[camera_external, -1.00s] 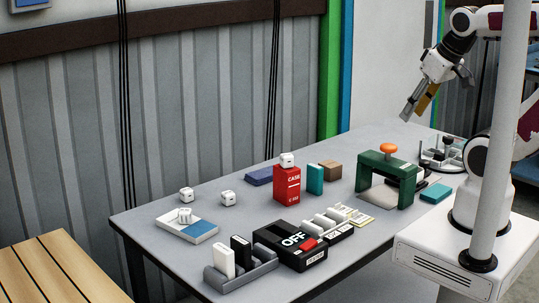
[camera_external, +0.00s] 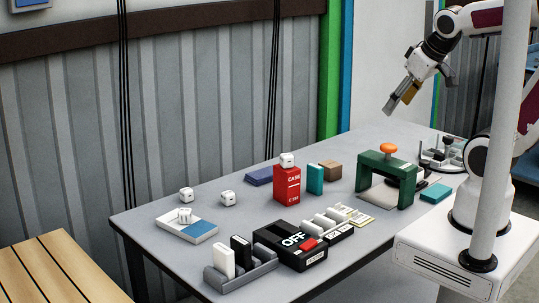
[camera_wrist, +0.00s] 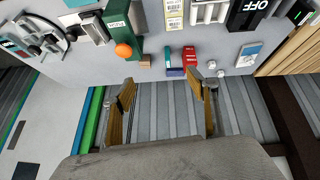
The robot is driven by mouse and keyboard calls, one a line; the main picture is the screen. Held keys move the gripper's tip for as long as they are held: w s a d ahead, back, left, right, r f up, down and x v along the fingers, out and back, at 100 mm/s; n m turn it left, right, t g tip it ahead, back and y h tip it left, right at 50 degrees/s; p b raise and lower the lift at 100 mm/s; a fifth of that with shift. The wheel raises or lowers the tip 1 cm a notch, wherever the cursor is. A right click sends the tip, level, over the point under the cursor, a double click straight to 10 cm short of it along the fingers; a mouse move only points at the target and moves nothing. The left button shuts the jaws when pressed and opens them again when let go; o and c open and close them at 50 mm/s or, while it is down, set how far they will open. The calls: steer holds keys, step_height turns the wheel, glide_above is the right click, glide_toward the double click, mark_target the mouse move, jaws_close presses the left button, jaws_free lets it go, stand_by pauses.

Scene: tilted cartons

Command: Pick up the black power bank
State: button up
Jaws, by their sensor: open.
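A black block that looks like the power bank (camera_external: 241,251) stands upright in a grey slotted holder (camera_external: 242,277) at the table's front left edge. A white block (camera_external: 223,261) of similar shape stands beside it in the same holder. My gripper (camera_external: 401,98) is high above the far right part of the table, well away from the holder. In the wrist view my gripper (camera_wrist: 161,87) is open with nothing between its fingers. I cannot clearly make out the power bank there.
A black OFF box (camera_external: 290,245) stands just right of the holder. A red case (camera_external: 287,184) with a white cube on top and a green arch (camera_external: 388,174) with an orange knob rise from the grey table (camera_external: 165,262). A blue-white tray (camera_external: 187,226) lies behind the holder.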

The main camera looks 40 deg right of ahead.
steer(key=w+a+f+n+t, duration=0.1)
steer(key=w+a+n, duration=0.1)
steer(key=w, duration=0.6)
steer(key=w+a+f+n+t, duration=0.1)
steer(key=w+n+t, duration=0.1)
steer(key=w, duration=0.5)
steer(key=w+a+f+n+y, duration=0.6)
steer(key=w+a, duration=0.3)
steer(key=a, duration=0.4)
steer(key=s+a+f+n+g+y, duration=0.3)
steer(key=a+f+n+g+y, duration=0.1)
steer(key=a+f, duration=0.75)
steer(key=s+a+f+n+g+y, duration=0.1)
steer(key=s+a, duration=0.2)
steer(key=s+a+f+n+g+y, duration=0.1)
steer(key=s+a+g, duration=0.1)
steer(key=s+a, duration=0.1)
steer(key=s+a+f+n+g+y, duration=0.1)
steer(key=s+a+f+g+y, duration=0.1)
steer(key=s+a, duration=0.1)
steer(key=shift+s+a+f, duration=0.1)
steer(key=shift+s+a, duration=0.2)
steer(key=shift+s, duration=0.3)
steer(key=shift+s+a+f, duration=0.15)
steer(key=shift+s+a, duration=0.05)
steer(key=shift+s, duration=0.3)
